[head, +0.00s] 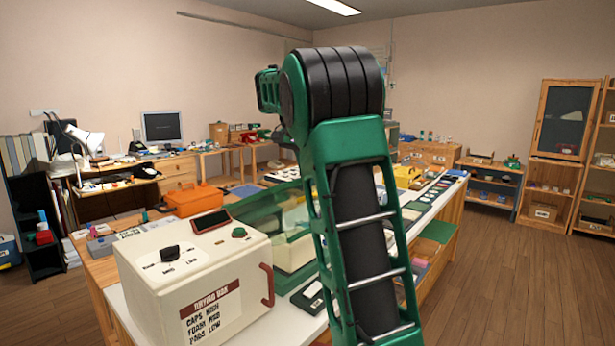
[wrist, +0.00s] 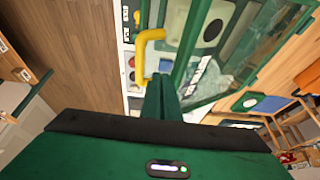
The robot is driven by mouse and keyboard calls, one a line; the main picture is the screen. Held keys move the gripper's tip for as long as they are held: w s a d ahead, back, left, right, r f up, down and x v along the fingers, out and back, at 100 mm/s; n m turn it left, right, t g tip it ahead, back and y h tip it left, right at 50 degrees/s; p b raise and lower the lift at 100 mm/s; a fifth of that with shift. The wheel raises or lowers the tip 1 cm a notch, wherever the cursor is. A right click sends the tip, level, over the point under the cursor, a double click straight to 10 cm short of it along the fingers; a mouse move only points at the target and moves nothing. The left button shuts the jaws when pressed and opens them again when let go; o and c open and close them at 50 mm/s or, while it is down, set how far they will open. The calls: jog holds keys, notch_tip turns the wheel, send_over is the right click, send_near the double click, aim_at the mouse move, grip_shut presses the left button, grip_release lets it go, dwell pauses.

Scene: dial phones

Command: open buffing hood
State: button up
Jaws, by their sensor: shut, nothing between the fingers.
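The buffing hood is a green-framed box with clear panels (head: 262,212), standing on the long bench behind the cream drying box; my arm hides its right part in the head view. In the wrist view its green frame (wrist: 195,42) and clear panel (wrist: 240,50) show at close range, with a yellow bent handle (wrist: 150,36) on the frame. The panel looks shut or nearly so; I cannot tell which. My gripper (wrist: 160,82) is shut and empty, its tips just below the handle in that picture; whether they touch is unclear. The head view does not show the fingertips.
A cream drying box (head: 195,270) with a dark red handle stands on the near bench end. An orange case (head: 193,200) is behind it. Shelves (head: 490,185) stand at the back right. The wooden floor (head: 510,275) on the right is clear.

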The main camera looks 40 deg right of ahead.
jog(key=o, duration=0.3)
jog(key=shift+s+r, duration=0.2)
jog(key=shift+r, duration=0.1)
jog(key=v, duration=0.4)
jog(key=w+v, duration=0.1)
jog(key=v, duration=0.3)
jog(key=w+v, duration=0.1)
jog(key=v, duration=0.3)
jog(key=shift+a+r, duration=0.15)
jog(key=shift+r, duration=0.2)
dwell(0.5)
dwell(0.6)
